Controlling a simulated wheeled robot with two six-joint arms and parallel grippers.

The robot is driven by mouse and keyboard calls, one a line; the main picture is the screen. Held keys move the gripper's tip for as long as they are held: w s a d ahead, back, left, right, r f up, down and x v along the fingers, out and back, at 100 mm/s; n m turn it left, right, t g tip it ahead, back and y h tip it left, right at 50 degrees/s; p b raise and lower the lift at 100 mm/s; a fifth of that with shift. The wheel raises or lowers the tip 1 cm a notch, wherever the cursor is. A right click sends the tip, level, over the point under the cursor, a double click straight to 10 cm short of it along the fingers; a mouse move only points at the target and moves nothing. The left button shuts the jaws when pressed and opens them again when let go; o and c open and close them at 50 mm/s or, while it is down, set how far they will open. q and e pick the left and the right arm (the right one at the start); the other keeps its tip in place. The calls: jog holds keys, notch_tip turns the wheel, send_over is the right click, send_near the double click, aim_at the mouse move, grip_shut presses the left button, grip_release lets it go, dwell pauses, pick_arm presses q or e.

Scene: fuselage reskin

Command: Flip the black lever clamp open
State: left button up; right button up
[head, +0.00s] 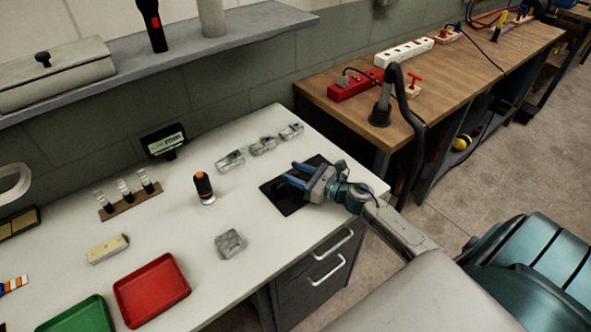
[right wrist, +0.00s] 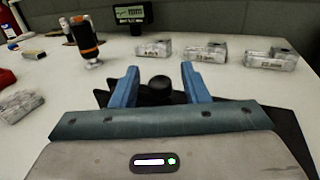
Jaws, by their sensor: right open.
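My right gripper (head: 289,173) reaches over a black plate (head: 286,203) on the right part of the white table, its two blue fingers spread apart. In the right wrist view, the open gripper (right wrist: 159,70) has a round black knob (right wrist: 160,83) between its fingers, which looks like the end of the black lever clamp. A gap shows on each side of the knob. The rest of the clamp is mostly hidden behind my gripper, and I cannot tell the lever's angle. My left gripper is not in view.
An orange-and-black tool (head: 204,187) stands left of the plate. A red tray (head: 151,290) and a green tray (head: 76,318) sit at the front left. A small display (head: 163,141) stands at the back.

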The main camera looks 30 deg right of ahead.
grip_shut()
